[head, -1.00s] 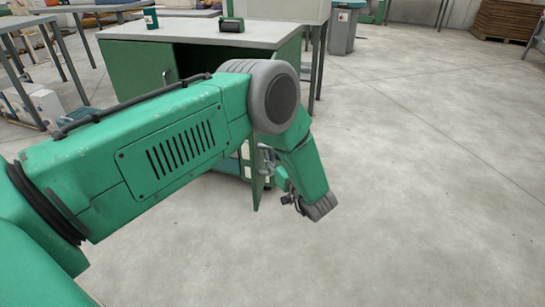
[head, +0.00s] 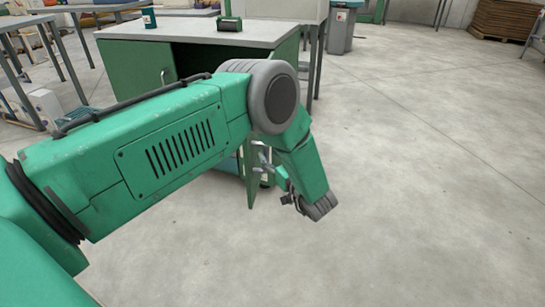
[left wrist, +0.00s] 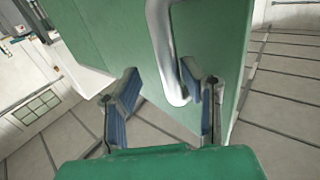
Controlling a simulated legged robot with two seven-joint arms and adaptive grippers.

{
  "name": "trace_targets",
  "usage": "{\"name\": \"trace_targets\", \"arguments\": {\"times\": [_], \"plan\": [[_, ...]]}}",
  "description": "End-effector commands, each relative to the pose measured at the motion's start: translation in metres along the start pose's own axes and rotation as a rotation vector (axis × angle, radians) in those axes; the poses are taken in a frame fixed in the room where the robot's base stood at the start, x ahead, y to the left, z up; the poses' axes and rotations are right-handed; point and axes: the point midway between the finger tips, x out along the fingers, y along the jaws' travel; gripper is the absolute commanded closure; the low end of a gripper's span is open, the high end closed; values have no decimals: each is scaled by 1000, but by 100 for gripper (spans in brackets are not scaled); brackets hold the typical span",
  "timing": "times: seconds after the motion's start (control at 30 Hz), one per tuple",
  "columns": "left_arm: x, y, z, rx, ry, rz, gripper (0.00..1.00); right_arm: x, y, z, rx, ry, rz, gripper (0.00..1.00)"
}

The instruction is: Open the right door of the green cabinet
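The green cabinet (head: 122,70) with a grey top stands at the upper left of the head view. Its left door is closed; the right side is open, with a dark interior. The right door (head: 251,185) stands swung out, nearly edge-on, partly hidden behind my arm. In the left wrist view the green door panel (left wrist: 222,45) carries a grey bar handle (left wrist: 163,40). My left gripper (head: 273,172) is at the door's handle side. In the left wrist view its fingers (left wrist: 165,95) are apart, with the handle's lower end between them, closer to the right finger; contact is unclear. My right gripper is out of view.
A small green device (head: 230,24) and a green cup (head: 149,18) sit on the cabinet top. A grey bin (head: 341,28) and stacked brown boards (head: 502,18) stand at the back. The floor right of my arm is clear.

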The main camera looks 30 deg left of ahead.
Motion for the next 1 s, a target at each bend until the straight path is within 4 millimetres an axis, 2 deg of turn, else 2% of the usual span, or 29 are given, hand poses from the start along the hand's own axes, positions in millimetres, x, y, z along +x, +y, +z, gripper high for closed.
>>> {"name": "trace_targets", "arguments": {"times": [0.17, 0.4, 0.6, 0.73, 1.0], "plan": [[-24, 2, 0, 2, 1, 3, 64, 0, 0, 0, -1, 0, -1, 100], [-78, 3, 0, 5, 2, 5, 64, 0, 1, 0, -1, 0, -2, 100], [-110, 2, 1, 5, 2, 2, 64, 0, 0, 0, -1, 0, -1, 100], [-121, 2, 2, 5, 2, 2, 64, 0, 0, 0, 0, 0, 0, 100], [-125, 2, 1, 5, 3, 1, 64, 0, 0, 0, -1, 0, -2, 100]]}}
